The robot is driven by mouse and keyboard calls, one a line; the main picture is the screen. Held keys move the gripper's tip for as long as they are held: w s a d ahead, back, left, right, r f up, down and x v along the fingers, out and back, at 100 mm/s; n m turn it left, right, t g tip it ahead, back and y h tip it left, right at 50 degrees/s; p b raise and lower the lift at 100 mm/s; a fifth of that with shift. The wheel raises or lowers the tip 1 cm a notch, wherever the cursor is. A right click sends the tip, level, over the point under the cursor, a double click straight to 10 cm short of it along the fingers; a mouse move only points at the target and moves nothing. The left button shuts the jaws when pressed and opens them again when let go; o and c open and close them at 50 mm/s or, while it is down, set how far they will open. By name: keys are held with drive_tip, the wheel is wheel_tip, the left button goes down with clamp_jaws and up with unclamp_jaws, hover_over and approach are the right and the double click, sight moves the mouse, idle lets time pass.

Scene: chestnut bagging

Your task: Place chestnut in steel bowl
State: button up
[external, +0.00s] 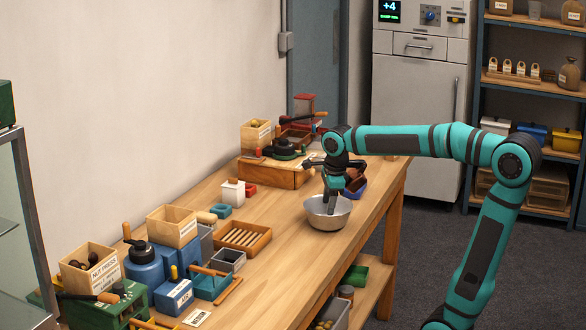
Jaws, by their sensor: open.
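The steel bowl (328,220) stands on the wooden workbench, near its right-hand edge. My gripper (332,207) points down over the bowl, with its fingertips at or just inside the rim. The gripper is open. I cannot make out a chestnut between the fingers. The inside of the bowl is mostly hidden by the rim and the gripper, so I cannot tell whether a chestnut lies in it. Dark round things, possibly chestnuts, show in the wooden box (88,275) labelled as a nut press at the front left.
The workbench (283,255) has free room left and in front of the bowl. A slatted wooden tray (242,238), grey bins and blue containers (173,297) stand left of it. A scale-like device on a wooden base (275,171) and a blue scoop-like container (356,187) stand behind.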

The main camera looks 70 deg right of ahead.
wheel_tip(320, 180, up, 7)
idle(0.6)
drive_tip(key=s+a+r+n+t, duration=0.5)
drive_tip(key=s+a+n+t, duration=0.1)
drive_tip(key=n, duration=0.8)
drive_tip(key=s+a+r+n+t, duration=0.5)
drive_tip(key=n+t, duration=0.4)
drive_tip(key=n, duration=0.6)
drive_tip(key=shift+s+a+r+t+y, duration=0.15)
drive_tip(key=shift+s+a+t+y, duration=0.25)
drive_tip(key=shift+s, duration=0.45)
